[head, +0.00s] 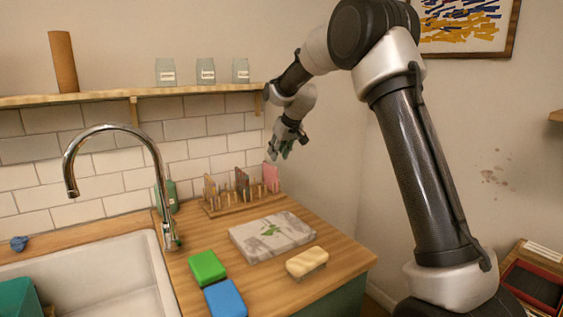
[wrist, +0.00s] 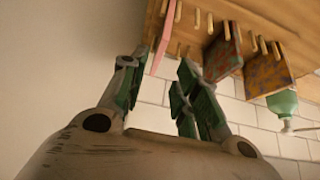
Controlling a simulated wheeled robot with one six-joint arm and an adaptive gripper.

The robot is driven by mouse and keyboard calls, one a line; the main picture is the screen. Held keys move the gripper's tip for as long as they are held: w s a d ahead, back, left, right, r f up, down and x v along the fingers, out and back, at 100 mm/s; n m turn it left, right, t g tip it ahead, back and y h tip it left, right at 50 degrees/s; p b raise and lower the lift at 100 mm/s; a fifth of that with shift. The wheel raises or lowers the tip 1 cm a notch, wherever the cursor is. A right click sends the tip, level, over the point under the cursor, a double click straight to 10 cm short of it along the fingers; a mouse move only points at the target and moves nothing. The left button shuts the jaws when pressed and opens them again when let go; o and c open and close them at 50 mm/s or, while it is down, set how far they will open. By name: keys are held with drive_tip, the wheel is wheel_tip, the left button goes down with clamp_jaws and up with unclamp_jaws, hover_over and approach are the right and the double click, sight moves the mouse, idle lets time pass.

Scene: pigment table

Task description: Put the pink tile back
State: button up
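The pink tile (head: 271,177) stands at the right end of the wooden peg rack (head: 215,210), among its pegs; it looks near upright. In the wrist view the pink tile (wrist: 165,42) shows edge-on as a thin strip by the rack's pegs (wrist: 262,12). My gripper (head: 281,152) hangs just above the tile, fingers pointing down. In the wrist view my gripper (wrist: 163,75) is open, with an empty gap between its green-padded fingers. The tile lies beyond the fingertips, in line with the gap; I cannot tell if they touch.
Patterned tiles (head: 209,187) stand further left in the rack. A marbled slab (head: 272,234), a cream block on a dish (head: 307,262), and green (head: 207,267) and blue (head: 225,298) blocks occupy the counter. A tap (head: 165,210) and green bottle (head: 171,194) stand left; a shelf (head: 130,98) is above.

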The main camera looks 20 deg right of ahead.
drive_tip(key=s+d+r+m, duration=0.1)
drive_tip(key=s+d+r, duration=0.2)
drive_tip(key=s, duration=0.6)
drive_tip(key=s+d+r+h, duration=0.1)
drive_tip(key=s+d+r, duration=0.2)
drive_tip(key=s, duration=0.5)
drive_tip(key=s+d+r+m, duration=0.1)
drive_tip(key=s+d+r, duration=0.15)
drive_tip(key=s, duration=0.65)
drive_tip(key=s+d+f+g, duration=0.1)
drive_tip(key=s+d+f, duration=0.1)
drive_tip(key=s, duration=1)
drive_tip(key=s+d+f+m+g+h, duration=0.1)
drive_tip(key=s+d+f, duration=0.1)
drive_tip(key=s, duration=1)
drive_tip(key=shift+s+d+f+m, duration=0.2)
drive_tip(key=shift+s+f+m, duration=0.1)
drive_tip(key=shift+f, duration=0.5)
